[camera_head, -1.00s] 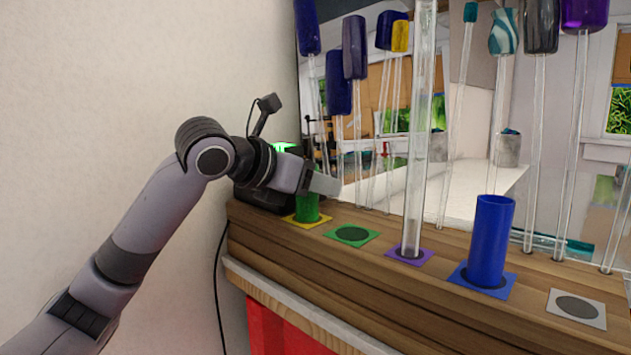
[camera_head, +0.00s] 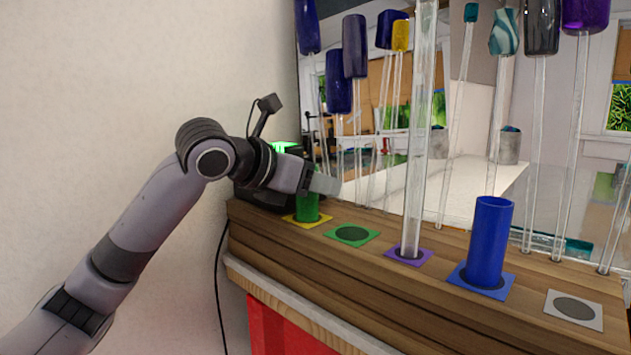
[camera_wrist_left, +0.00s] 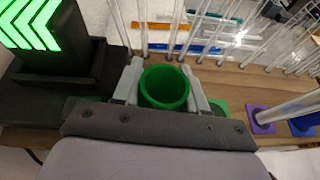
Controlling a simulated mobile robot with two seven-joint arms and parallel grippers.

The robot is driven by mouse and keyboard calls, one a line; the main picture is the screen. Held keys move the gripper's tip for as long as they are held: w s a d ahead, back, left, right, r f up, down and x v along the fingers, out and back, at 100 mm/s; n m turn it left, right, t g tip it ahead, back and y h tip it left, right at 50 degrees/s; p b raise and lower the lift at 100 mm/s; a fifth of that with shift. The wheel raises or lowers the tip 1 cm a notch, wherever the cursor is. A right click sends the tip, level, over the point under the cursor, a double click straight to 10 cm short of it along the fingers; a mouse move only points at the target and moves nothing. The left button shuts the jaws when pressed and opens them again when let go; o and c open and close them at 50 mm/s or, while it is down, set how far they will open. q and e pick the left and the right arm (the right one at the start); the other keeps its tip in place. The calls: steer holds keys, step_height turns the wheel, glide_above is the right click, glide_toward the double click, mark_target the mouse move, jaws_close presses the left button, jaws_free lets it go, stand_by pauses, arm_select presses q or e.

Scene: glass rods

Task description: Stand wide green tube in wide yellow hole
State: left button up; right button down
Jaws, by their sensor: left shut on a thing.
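The wide green tube (camera_head: 307,208) stands upright at the yellow-bordered hole (camera_head: 307,221), at the left end of the wooden board. From the head its lower end meets the yellow square; how deep it sits cannot be told. My left gripper (camera_head: 322,184) is shut on the tube near its upper part. In the left wrist view the open round rim of the green tube (camera_wrist_left: 164,87) shows between the two fingers. The yellow square is hidden in that view. My right gripper is not in view.
To the right are an empty green-bordered hole (camera_head: 352,234), a clear rod in a purple-bordered square (camera_head: 410,254), a blue tube (camera_head: 489,243) and an empty grey square (camera_head: 575,308). A black device (camera_head: 265,190) stands close left. Several thin glass rods stand behind.

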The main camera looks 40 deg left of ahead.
arm_select(q)
steer(key=shift+f+b, duration=0.35)
steer(key=shift+f, duration=0.25)
steer(key=o, duration=0.8)
steer(key=shift+v, duration=5.45)
steer(key=shift+f, duration=0.1)
